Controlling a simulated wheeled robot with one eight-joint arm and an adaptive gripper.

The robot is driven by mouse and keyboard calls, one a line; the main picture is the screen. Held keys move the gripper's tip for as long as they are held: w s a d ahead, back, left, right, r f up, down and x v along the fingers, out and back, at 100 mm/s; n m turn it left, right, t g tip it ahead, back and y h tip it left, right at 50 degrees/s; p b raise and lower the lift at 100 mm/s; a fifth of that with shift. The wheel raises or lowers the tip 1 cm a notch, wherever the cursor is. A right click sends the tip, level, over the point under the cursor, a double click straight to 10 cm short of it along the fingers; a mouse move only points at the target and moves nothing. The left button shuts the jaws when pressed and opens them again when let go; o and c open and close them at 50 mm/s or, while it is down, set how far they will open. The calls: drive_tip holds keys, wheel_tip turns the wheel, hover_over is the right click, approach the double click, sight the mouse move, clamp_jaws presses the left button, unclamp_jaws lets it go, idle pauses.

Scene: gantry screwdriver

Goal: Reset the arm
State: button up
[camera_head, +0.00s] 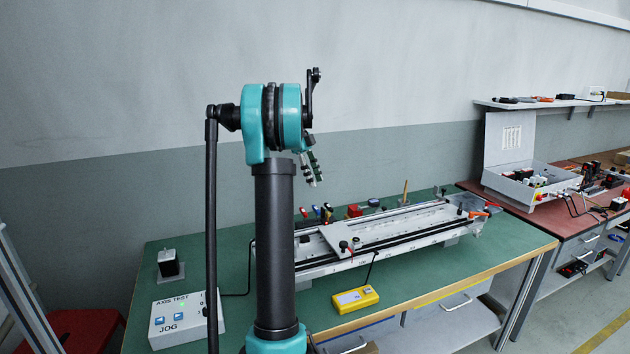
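My teal and dark grey arm (274,240) rises in the middle of the head view. It hides part of the bench behind it. My gripper (314,182) shows small to the right of the arm's teal joint, pointing down. In the picture it lies above the left end of the linear gantry (400,225). Its fingers are small and partly overlap, so I cannot tell whether they are open or shut. I see nothing clearly held in it.
The gantry stands on a green-topped bench (504,243). An AXIS TEST box with JOG buttons (180,320) is at front left, a yellow device (355,299) at the front. A black block (169,266) stands at left. A red-topped bench (545,215) is at right.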

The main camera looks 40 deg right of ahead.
idle(0.3)
drive_tip(key=s+a+f+n+t, duration=0.1)
drive_tip(key=a+f+n, duration=0.2)
drive_tip(key=a+n, duration=0.35)
drive_tip(key=a+f+n+t, duration=0.2)
drive_tip(key=a+n, duration=0.1)
drive_tip(key=a, duration=0.7)
drive_tip(key=s+a+f+n+t, duration=0.1)
drive_tip(key=a+f+n, duration=0.2)
drive_tip(key=a+n, duration=0.35)
drive_tip(key=s+a+f+n+t, duration=0.1)
drive_tip(key=s+a+f+n, duration=0.3)
drive_tip(key=a, duration=0.3)
drive_tip(key=s+a+f+n+t+y, duration=0.1)
drive_tip(key=s+a+f+n, duration=0.4)
drive_tip(key=s+a, duration=0.2)
drive_tip(key=s+a+f+n+t+y, duration=0.1)
drive_tip(key=s+a+f+n, duration=0.3)
drive_tip(key=a, duration=0.4)
drive_tip(key=shift+s+a+f+n+t, duration=0.15)
drive_tip(key=shift+s+n+t, duration=0.15)
drive_tip(key=shift+s+n, duration=0.15)
drive_tip(key=shift+s+a+f+n+t, duration=0.15)
drive_tip(key=shift+s+n+t, duration=0.2)
drive_tip(key=shift+s, duration=0.2)
drive_tip(key=shift+d, duration=0.15)
